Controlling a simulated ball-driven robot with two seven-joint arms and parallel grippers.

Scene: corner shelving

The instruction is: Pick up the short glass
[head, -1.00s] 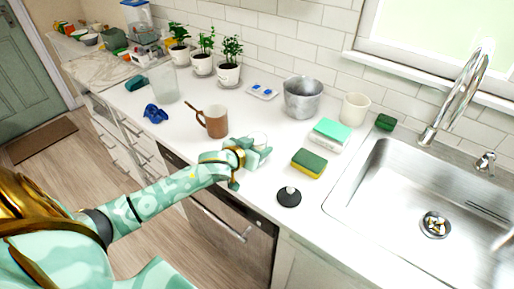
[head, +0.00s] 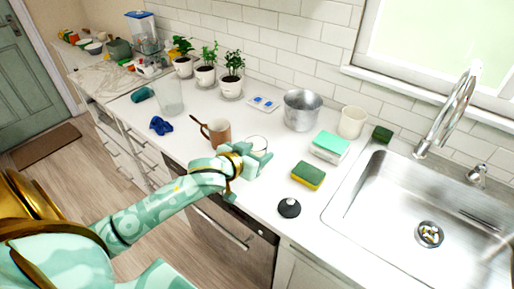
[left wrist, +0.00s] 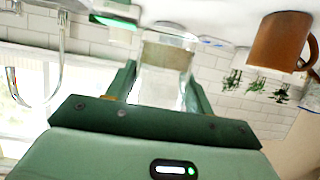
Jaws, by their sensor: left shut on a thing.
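The short glass (head: 257,144) is clear and stands out faintly against the white counter, just right of the brown mug. My left gripper (head: 252,162) reaches it from the front left, and its fingers hide the lower part of the glass. In the left wrist view, which is upside down, the glass (left wrist: 167,72) sits between the two green fingers of the gripper (left wrist: 164,85), shut on its sides. Whether its base touches the counter I cannot tell. My right gripper is not in view.
The brown mug (head: 217,131) is close on the left, with a taller clear glass (head: 168,97) beyond it. A green-yellow sponge (head: 308,176), a black round stopper (head: 289,208) and a metal pot (head: 303,110) are nearby. The sink (head: 420,215) is at right.

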